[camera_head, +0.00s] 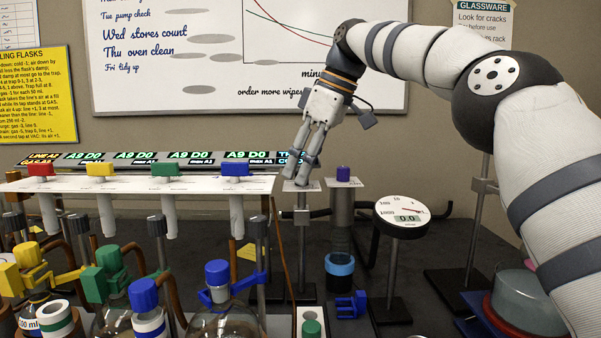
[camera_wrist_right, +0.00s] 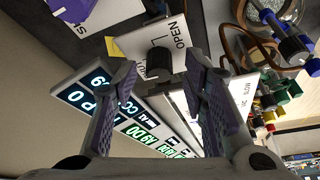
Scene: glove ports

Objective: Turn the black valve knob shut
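The black valve knob (camera_wrist_right: 165,62) shows in the right wrist view on a small white plate (camera_wrist_right: 146,42) lettered OPEN. My right gripper (camera_wrist_right: 161,72) is open, with its two fingers apart on either side of the knob in that view. I cannot tell how deep the knob sits between them. In the head view my right gripper (camera_head: 303,182) points down at the small white plate (camera_head: 289,187) on a post, and its fingers hide the knob. My left gripper is not in view.
A purple knob (camera_head: 343,173) stands close right of the gripper. A round gauge (camera_head: 404,208) reading 0.0 stands farther right. A white shelf with red, yellow, green and blue (camera_head: 235,169) taps runs left. Flasks with coloured caps (camera_head: 145,294) crowd the front left.

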